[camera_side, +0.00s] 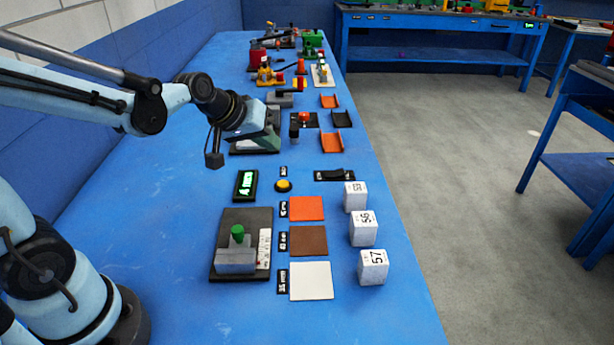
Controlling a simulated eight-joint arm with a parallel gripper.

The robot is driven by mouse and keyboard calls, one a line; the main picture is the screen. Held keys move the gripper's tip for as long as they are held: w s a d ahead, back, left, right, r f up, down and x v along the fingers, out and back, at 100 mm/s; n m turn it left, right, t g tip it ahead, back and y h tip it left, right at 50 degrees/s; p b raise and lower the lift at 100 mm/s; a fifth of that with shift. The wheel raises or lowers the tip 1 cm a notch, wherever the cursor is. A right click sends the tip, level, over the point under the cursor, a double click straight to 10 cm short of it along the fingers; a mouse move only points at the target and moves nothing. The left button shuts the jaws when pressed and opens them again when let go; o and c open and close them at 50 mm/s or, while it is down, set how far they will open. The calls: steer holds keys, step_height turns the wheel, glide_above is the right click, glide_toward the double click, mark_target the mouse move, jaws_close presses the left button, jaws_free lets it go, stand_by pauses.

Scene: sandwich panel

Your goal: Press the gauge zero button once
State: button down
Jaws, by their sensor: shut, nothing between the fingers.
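A round yellow button (284,186) in a dark base sits on the blue bench, right of a small black display (245,185) with green characters. A small label (284,171) lies behind the button, too small to read. A grey block gauge with a green knob (238,231) stands on a dark plate (222,276) nearer the camera. I cannot tell from labels which control is the gauge zero. My gripper (270,132) is shut and empty, behind the yellow button and slightly left of it, apart from it. Its fingertips are hard to make out against a dark-edged fixture.
Orange (307,208), brown (308,241) and white (311,281) squares lie in front of the button. Numbered white blocks (363,229) stand to their right. A black strip (334,175) lies right of the button. More fixtures and orange trays (330,101) stand farther back.

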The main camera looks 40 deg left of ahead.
mark_target(279, 185)
steer(key=w+a+f+n, duration=0.2)
steer(key=w+a, duration=0.1)
steer(key=w, duration=0.2)
steer(key=shift+f+n+t, duration=0.2)
steer(key=shift+n+t, duration=0.1)
steer(key=shift+t, duration=0.1)
steer(key=shift+f, duration=0.1)
steer(key=shift+s+f, duration=0.1)
steer(key=shift+f, duration=4.2)
steer(key=shift+f, duration=0.4)
steer(key=shift+f, duration=0.4)
steer(key=shift+r, duration=0.85)
